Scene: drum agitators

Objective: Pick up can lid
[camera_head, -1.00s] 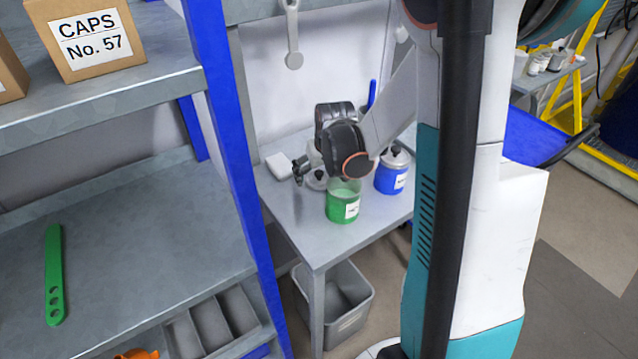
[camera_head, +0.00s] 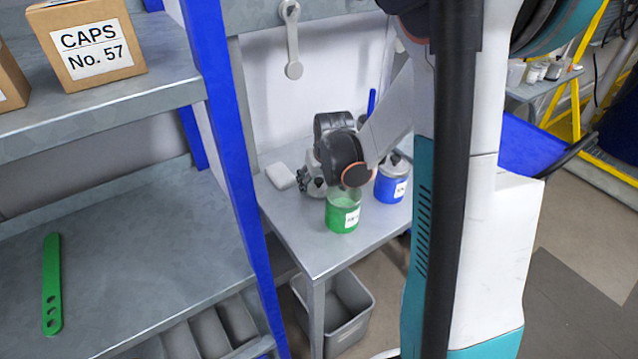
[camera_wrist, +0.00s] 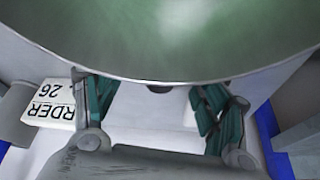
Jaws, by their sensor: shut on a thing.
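The green can (camera_head: 343,213) with a white label stands without a lid on the small grey table. My gripper (camera_head: 308,182) is low over the table, just behind and left of this can. It is shut on the can lid (camera_head: 317,188), which is mostly hidden by my wrist in the head view. In the wrist view my gripper's fingers (camera_wrist: 157,105) stand either side of a small dark knob. A large greenish round surface with a metal rim (camera_wrist: 160,40) fills the top of that view; I cannot tell whether it is the can or the lid.
A blue lidded can (camera_head: 391,180) stands right of the green can. A white block (camera_head: 280,177) lies left of my gripper. A blue shelf post (camera_head: 232,170) rises beside the table's left edge. A grey bin (camera_head: 345,315) is below. The table's front is clear.

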